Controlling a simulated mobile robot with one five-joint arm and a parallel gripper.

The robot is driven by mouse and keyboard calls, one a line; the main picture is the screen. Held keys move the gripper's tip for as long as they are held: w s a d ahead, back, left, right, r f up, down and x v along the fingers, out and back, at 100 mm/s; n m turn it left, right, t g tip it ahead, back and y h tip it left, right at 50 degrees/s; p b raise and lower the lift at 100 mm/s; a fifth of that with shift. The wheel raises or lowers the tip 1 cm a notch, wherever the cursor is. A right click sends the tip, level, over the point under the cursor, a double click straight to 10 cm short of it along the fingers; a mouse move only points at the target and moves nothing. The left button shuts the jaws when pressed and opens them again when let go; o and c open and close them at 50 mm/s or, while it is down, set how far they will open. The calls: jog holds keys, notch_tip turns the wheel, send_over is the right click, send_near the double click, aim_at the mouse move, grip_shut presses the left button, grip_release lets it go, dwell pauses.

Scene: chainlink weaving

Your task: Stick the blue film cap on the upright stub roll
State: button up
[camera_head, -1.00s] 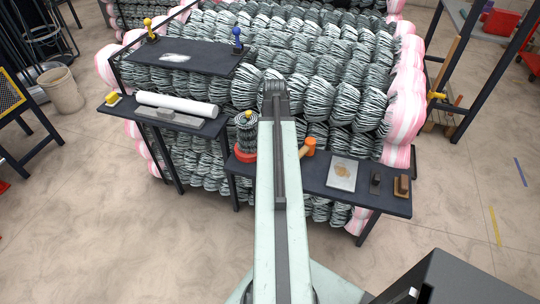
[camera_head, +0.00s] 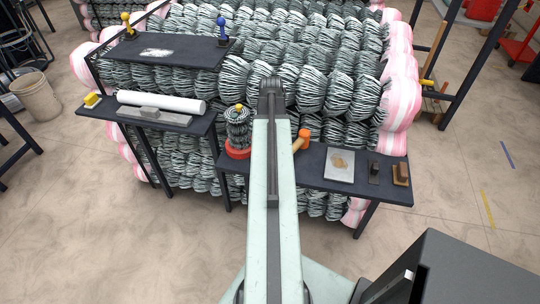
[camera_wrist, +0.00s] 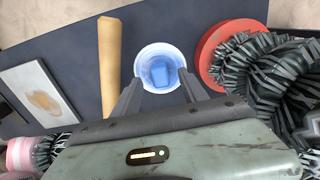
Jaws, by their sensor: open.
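A round thing with a white rim and a blue middle (camera_wrist: 160,70), apparently the blue film cap, lies on the dark shelf in the wrist view. My gripper (camera_wrist: 159,78) is open, with its two fingers reaching towards either side of it; I cannot tell whether they touch it. In the head view my arm hides this thing. The upright stub roll (camera_head: 238,130), dark grey-green mesh with a yellow top, stands on a red round base (camera_head: 238,150) left of my arm. It also shows at the right of the wrist view (camera_wrist: 265,70), close beside the blue thing.
On the shelf (camera_head: 311,173), a mallet (camera_head: 302,140), a stained plate (camera_head: 340,165) and small blocks lie right of my arm. A left shelf holds a white roll (camera_head: 160,102). Stacked mesh rolls (camera_head: 320,90) stand behind. Floor in front is open.

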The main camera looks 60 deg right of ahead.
notch_tip(320, 180, down, 4)
jog(key=shift+r+b, duration=0.1)
jog(key=shift+b, duration=1.15)
jog(key=shift+r, duration=0.15)
grip_shut()
notch_tip(320, 180, up, 10)
jog(key=p, duration=1)
jog(key=shift+r+p, duration=0.15)
jog(key=shift+p, duration=0.15)
jog(key=shift+s, duration=0.1)
